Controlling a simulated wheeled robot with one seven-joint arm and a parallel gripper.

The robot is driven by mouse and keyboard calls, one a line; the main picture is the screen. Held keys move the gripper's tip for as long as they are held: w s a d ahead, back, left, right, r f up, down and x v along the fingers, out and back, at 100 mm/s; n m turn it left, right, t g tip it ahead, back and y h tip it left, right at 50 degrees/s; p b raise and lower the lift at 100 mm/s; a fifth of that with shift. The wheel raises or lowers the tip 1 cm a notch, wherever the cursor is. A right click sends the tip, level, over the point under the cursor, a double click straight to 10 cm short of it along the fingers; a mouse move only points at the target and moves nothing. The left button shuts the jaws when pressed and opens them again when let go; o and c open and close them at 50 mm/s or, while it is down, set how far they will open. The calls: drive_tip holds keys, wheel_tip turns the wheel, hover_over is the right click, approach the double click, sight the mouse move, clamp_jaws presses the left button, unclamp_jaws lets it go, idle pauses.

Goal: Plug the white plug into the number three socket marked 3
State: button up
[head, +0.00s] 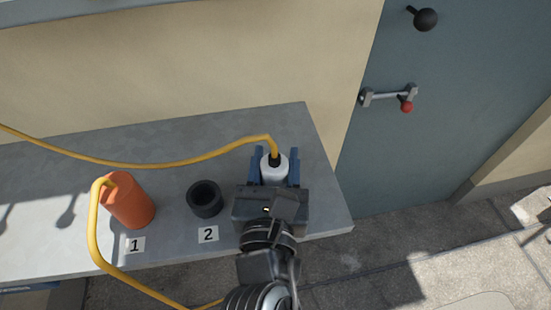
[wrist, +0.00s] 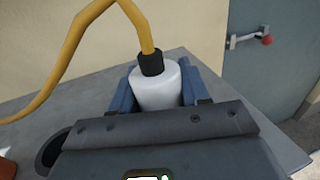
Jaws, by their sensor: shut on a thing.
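The white plug (head: 273,170), with a black collar and a yellow cable from its top, is upright between the blue fingers of my gripper (head: 274,168). My gripper is shut on it, and it also shows in the wrist view (wrist: 157,88). The plug is at the right end of the grey ledge. Its lower end is hidden behind my gripper, so I cannot tell whether it is in a socket. No label 3 shows; my gripper and arm cover that part. The black socket marked 2 (head: 205,198) is empty, to the left of my gripper.
An orange plug (head: 128,202) with a yellow cable stands at the socket marked 1. The grey ledge (head: 60,160) runs along a beige wall. A grey-blue door (head: 440,130) with a red-knobbed handle (head: 404,97) is at the right. The yellow cable (head: 170,163) trails left from the white plug.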

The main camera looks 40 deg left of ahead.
drive_tip(key=o, duration=1.2)
drive_tip(key=shift+s+d, duration=0.1)
drive_tip(key=v, duration=0.7)
drive_tip(key=shift+s+d+r+b, duration=0.1)
drive_tip(key=shift+s+d+b, duration=0.05)
drive_tip(key=shift+s+b, duration=0.15)
